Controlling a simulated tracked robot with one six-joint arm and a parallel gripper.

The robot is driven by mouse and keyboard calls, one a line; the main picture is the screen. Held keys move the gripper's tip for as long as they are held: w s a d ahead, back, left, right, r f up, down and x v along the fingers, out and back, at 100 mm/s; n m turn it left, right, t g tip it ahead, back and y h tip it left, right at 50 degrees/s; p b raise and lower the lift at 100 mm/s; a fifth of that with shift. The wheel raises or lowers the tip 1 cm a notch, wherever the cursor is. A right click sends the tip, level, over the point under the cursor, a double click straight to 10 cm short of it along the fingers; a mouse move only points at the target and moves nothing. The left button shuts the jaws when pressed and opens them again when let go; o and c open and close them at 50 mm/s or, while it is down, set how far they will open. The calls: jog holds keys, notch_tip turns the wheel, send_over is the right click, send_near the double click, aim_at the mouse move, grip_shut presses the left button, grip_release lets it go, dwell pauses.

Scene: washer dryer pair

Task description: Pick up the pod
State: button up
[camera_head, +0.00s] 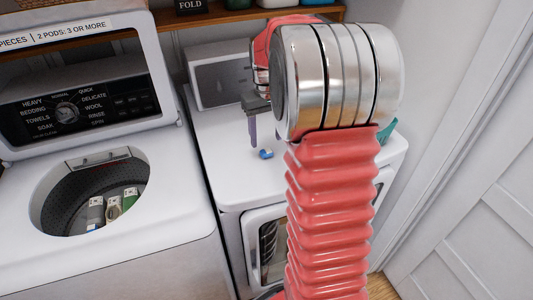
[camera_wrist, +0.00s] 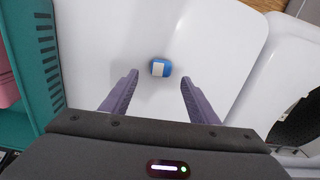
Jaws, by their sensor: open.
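The pod (camera_head: 266,153) is small, blue and white, and lies on the white top of the dryer (camera_head: 225,180). In the wrist view the pod (camera_wrist: 160,68) lies beyond the fingertips, roughly centred between their lines. My gripper (camera_wrist: 158,84) is open and empty, with two purple fingers apart. In the head view my gripper (camera_head: 252,130) is above the dryer top, just behind and left of the pod, with one finger clearly visible. My arm hides part of the dryer top.
The open washer (camera_head: 180,250) stands at left with several items in its drum. A teal basket (camera_wrist: 35,60) is at the left of the wrist view. A shelf (camera_head: 225,16) runs along the back wall. The dryer top around the pod is clear.

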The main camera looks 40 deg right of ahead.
aim_at(266, 155)
notch_tip(266, 155, down, 5)
jog(key=shift+s+a+r, duration=0.1)
jog(key=shift+s, duration=0.05)
jog(key=shift+c, duration=0.2)
dwell(0.4)
jog(key=c, duration=1.1)
